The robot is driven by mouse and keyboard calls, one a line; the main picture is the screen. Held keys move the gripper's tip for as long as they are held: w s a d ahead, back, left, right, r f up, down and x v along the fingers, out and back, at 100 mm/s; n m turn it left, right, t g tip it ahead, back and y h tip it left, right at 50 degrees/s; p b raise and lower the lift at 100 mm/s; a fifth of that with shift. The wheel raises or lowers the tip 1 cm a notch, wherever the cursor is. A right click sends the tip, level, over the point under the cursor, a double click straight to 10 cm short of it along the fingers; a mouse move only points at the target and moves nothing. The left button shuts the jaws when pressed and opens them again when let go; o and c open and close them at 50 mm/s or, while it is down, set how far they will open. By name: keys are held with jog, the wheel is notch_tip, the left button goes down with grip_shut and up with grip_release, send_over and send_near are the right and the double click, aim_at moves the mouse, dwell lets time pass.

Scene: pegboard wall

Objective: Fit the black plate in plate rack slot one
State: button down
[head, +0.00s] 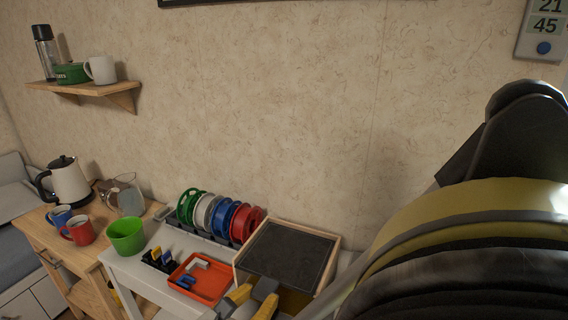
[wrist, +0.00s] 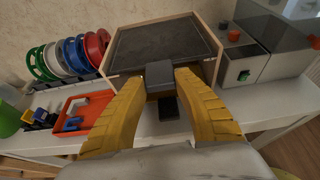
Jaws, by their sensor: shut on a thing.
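My gripper (head: 254,300) has its yellow fingers closed on a dark grey block (wrist: 160,74), which shows between the fingertips in the wrist view. The block is in front of a wooden box (wrist: 112,66) with a flat black top panel (wrist: 165,43); I cannot tell whether they touch. The plate rack (head: 205,236) stands left of the box and holds green (head: 183,206), white (head: 203,211), blue (head: 222,216) and red (head: 246,224) plates on edge. I cannot make out a separate black plate or tell which slot is slot one.
An orange tray (head: 200,278) with small white and blue pieces lies before the rack. A grey machine (wrist: 245,50) stands right of the box. My arm covers the head view's right side.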

jog(key=shift+w, duration=0.1)
jog(key=c, duration=0.9)
grip_release()
jog(key=shift+c, duration=0.2)
jog(key=shift+s+a+r, duration=0.1)
jog(key=shift+s, duration=0.15)
jog(key=s+a, duration=0.4)
jog(key=s, duration=0.7)
jog(key=shift+s+a, duration=0.35)
jog(key=shift+r, duration=0.15)
